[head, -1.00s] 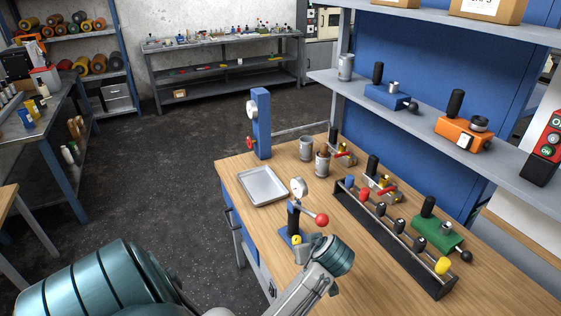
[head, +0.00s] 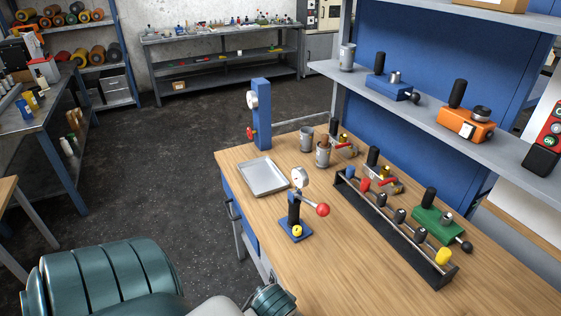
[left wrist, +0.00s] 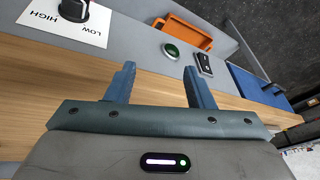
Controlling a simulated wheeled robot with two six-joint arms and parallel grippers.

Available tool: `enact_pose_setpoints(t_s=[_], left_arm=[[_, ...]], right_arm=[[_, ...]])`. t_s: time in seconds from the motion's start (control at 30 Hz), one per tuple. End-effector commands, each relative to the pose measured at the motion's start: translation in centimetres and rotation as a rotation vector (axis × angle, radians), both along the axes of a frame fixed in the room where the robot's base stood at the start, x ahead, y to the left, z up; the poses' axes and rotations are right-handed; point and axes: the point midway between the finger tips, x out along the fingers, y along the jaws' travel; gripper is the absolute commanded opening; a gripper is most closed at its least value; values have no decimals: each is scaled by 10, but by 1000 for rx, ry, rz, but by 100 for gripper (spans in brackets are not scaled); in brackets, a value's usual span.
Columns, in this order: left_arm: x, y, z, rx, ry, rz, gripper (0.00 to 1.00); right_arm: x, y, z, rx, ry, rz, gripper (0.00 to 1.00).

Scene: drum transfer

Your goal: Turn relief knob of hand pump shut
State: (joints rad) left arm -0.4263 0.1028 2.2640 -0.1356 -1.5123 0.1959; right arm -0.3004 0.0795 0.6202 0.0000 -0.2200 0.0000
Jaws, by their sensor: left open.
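The hand pump (head: 293,213) stands on the wooden bench in the head view, with a blue base, a round gauge and a lever ending in a red ball (head: 323,209). A yellow knob (head: 297,231) sits low on its front and is unobstructed; its turn position is too small to tell. My left arm comes in at the bottom, apart from the pump, and its fingers are outside the head view. In the left wrist view my left gripper (left wrist: 160,85) is open with nothing between its fingers. The pump does not show there. My right gripper is in neither view.
A metal tray (head: 264,178) and a blue post (head: 261,110) with a gauge and red knob stand behind the pump. A black rack (head: 390,232) of colored knobs lies to its right. The wrist view shows a black knob (left wrist: 73,9) on a HIGH/LOW label and an orange bin (left wrist: 182,34).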

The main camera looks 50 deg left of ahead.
Motion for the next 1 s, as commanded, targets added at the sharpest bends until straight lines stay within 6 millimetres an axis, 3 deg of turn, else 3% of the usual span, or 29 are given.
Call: enact_pose_setpoints(t_s=[0.17,0.6,0.8,1.0], left_arm=[[-18,-9,-33,-26,43,-104,48],[-12,-6,-115,-33,72,-123,48],[-12,-5,-133,-35,77,-127,48],[-12,-5,-137,-36,78,-128,48]], right_arm=[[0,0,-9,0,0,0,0],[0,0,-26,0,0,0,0],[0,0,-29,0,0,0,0],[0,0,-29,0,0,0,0]])
